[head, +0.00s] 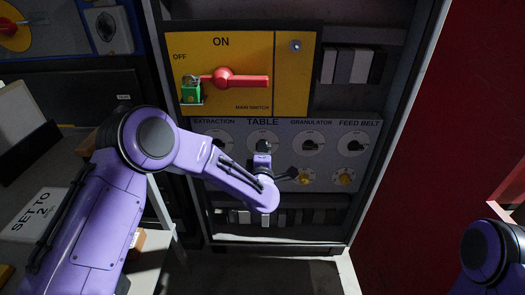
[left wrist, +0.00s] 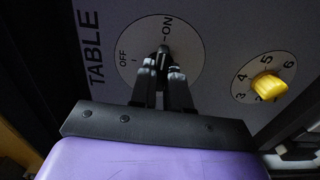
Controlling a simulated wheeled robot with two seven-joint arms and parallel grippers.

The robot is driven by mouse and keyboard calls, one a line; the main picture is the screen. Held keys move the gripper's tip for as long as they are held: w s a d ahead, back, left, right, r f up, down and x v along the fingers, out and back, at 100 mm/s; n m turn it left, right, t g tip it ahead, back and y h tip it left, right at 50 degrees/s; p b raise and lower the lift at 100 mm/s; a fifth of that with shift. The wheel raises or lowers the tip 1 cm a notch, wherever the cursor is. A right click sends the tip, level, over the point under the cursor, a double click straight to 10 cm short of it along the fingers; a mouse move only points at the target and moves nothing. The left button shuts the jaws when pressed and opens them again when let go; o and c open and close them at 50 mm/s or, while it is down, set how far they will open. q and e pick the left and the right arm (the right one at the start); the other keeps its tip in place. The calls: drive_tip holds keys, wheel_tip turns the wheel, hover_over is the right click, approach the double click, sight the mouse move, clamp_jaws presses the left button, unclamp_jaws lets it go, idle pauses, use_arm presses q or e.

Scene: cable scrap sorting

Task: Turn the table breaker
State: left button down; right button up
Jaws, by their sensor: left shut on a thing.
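The table breaker is a round grey-white dial with a dark knob, under the word TABLE in the head view. My left gripper (head: 263,150) covers most of it there. In the left wrist view the dial (left wrist: 139,50) carries the marks OFF and ON. The fingers of my left gripper (left wrist: 163,64) are shut on the dark breaker knob (left wrist: 163,50), one finger on each side. The fingers hide much of the knob, and I cannot tell exactly which mark it points to. My right gripper is out of view; only part of the right arm shows at the lower right.
The extraction dial (head: 221,141), granulator dial (head: 310,143) and feed belt dial (head: 353,144) share the panel. A yellow knob (left wrist: 267,86) sits close to my left gripper. Above are the red main switch handle (head: 245,80) and a green padlock (head: 191,94). A red panel (head: 455,130) stands right.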

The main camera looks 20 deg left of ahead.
use_arm(q)
drive_tip(key=shift+f, duration=0.1)
drive_tip(key=c, duration=1.1)
unclamp_jaws()
drive_tip(key=p+v, duration=0.1)
drive_tip(key=v, duration=0.9)
drive_tip(key=shift+s, duration=0.3)
